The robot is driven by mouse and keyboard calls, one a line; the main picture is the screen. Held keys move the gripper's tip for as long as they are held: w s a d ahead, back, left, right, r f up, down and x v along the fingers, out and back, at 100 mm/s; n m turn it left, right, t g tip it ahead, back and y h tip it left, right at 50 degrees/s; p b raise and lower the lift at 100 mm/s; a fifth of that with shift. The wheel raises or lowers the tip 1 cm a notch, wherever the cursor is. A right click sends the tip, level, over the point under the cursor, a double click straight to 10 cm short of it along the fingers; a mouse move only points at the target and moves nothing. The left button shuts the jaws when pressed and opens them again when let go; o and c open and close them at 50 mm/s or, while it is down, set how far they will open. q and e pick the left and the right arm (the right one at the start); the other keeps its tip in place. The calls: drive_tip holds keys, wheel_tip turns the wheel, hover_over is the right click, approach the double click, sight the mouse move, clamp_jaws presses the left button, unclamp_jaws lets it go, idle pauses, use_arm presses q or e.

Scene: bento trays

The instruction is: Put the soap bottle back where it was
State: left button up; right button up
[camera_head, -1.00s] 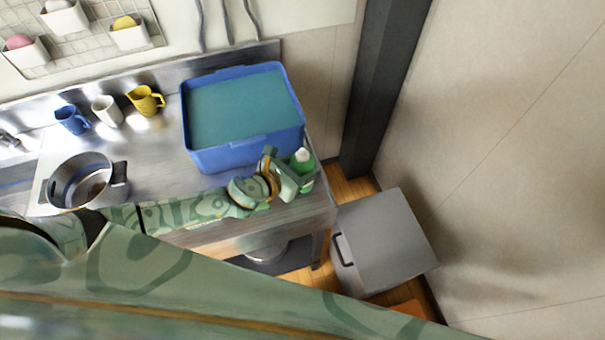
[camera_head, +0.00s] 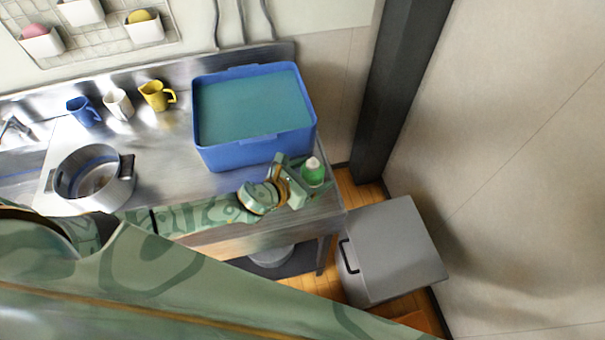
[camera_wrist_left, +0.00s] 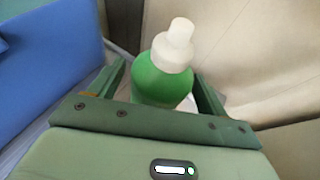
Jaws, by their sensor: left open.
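The soap bottle (camera_head: 314,174) is green with a white cap. It stands at the right end of the steel counter, just beside the blue bin. My left gripper (camera_head: 298,182) is open at the bottle's left side. In the left wrist view the bottle (camera_wrist_left: 162,82) shows upright between the two spread fingers (camera_wrist_left: 163,88), with its cap above them. Its lower part is hidden behind the gripper body. I cannot tell whether a finger touches it. My right gripper is not in view.
The blue bin (camera_head: 255,153) with teal contents stands behind the gripper. A steel pot (camera_head: 92,180) and blue, white and yellow mugs (camera_head: 157,96) are on the left of the counter (camera_head: 165,160). A grey lidded box (camera_head: 392,250) stands on the floor to the right.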

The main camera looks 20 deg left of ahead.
use_arm(q)
drive_tip(key=v, duration=1.2)
drive_tip(key=shift+p, duration=0.4)
